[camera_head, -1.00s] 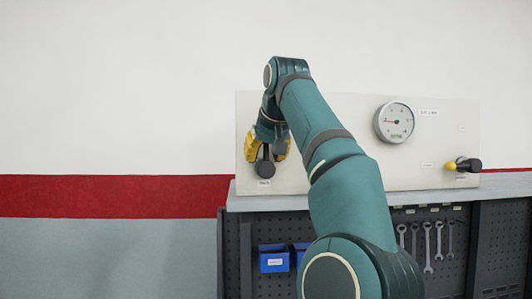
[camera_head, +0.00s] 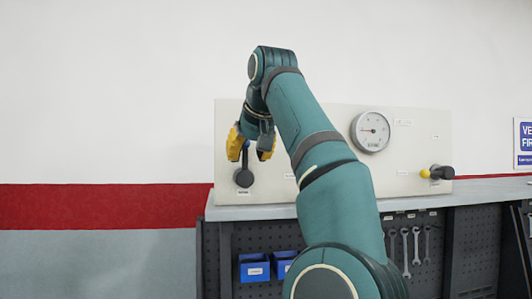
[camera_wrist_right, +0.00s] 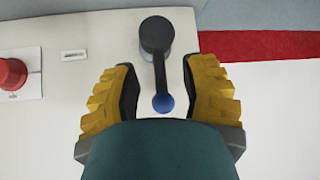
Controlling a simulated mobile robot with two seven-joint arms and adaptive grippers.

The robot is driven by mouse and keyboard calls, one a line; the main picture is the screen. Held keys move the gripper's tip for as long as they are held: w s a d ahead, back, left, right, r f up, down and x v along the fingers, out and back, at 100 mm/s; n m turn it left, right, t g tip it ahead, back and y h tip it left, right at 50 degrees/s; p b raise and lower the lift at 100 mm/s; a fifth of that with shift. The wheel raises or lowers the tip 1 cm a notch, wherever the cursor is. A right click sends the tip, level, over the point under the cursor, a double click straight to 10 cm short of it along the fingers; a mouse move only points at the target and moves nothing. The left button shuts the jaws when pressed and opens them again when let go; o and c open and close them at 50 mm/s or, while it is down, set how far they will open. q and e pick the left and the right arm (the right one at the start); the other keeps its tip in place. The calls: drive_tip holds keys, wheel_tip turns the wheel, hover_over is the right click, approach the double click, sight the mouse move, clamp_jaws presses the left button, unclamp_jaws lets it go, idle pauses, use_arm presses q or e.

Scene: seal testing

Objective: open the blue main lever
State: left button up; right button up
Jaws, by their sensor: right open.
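The blue main lever is a dark grey arm on a round pivot (camera_head: 244,178) with a blue ball at its end. It sits at the left end of the pale panel, and its ball points up in the head view. In the right wrist view the lever (camera_wrist_right: 158,65) runs between the fingers, its blue ball (camera_wrist_right: 163,103) nearest the palm. My right gripper (camera_head: 250,149) has yellow fingers, open on either side of the lever. In the wrist view the gripper (camera_wrist_right: 164,80) shows gaps on both sides, so it appears not to touch the lever. My left gripper is out of view.
The panel (camera_head: 310,120) also holds a round gauge (camera_head: 370,131) and a black lever with a yellow knob (camera_head: 437,172). A red knob (camera_wrist_right: 12,73) shows in the wrist view. Blue bins (camera_head: 253,268) and wrenches hang below. Left of the panel is bare wall.

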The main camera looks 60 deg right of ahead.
drive_tip(key=s+a, duration=0.6)
drive_tip(key=s, duration=0.2)
drive_tip(key=shift+a, duration=0.35)
drive_tip(key=shift+s+f, duration=0.1)
idle(0.3)
